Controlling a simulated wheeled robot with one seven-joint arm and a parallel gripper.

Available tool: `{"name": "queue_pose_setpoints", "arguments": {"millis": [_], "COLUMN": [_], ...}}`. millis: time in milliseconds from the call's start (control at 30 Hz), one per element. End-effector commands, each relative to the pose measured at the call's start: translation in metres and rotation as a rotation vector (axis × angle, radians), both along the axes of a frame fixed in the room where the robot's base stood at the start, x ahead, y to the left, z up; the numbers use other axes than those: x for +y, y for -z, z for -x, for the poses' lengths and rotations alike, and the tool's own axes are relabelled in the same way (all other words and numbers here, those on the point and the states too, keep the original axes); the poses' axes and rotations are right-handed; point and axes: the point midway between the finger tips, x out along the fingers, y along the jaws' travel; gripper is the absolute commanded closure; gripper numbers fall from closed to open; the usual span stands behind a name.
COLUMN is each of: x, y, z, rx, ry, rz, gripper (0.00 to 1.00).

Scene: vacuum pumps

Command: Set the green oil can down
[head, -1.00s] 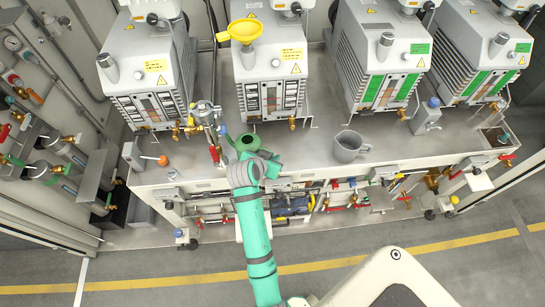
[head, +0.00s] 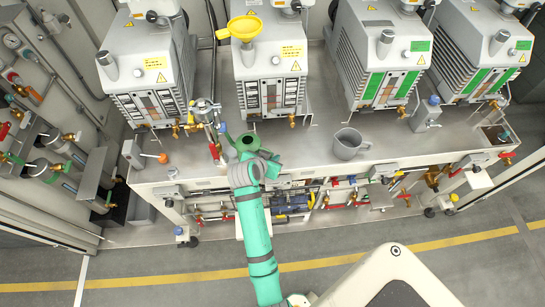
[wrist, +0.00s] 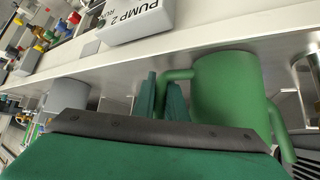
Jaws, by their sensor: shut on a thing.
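The green oil can (head: 246,143) is at the front edge of the bench in the head view, below the pump with the yellow funnel. Its spout points up and left. In the wrist view the can (wrist: 228,90) fills the right of centre, with its handle toward my fingers. My gripper (wrist: 163,97) is shut on the can's handle. My green arm reaches up to it from below in the head view and hides part of the can. Whether the can's base touches the bench top (head: 320,126) I cannot tell.
A grey jug (head: 348,146) stands on the bench to the right. A valve fitting (head: 206,114) stands close on the left. Several pumps line the back, one with a yellow funnel (head: 245,28). Bench top between can and jug is clear.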

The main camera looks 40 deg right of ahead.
Motion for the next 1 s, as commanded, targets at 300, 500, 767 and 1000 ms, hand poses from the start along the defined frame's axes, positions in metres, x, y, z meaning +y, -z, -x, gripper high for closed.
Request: {"name": "queue_pose_setpoints", "arguments": {"millis": [300,500,767,1000], "x": [-0.0001,-0.0001,0.0,0.0], "y": [0.0039,0.0037,0.004,0.0038], "z": [0.0,-0.0001,0.0001,0.0001], "rx": [-0.001,0.0,0.0,0.0], "ry": [0.001,0.0,0.0,0.0], "rz": [0.0,0.0,0.0,0.0], "gripper": [0.86,0.67,0.67,0.82]}}
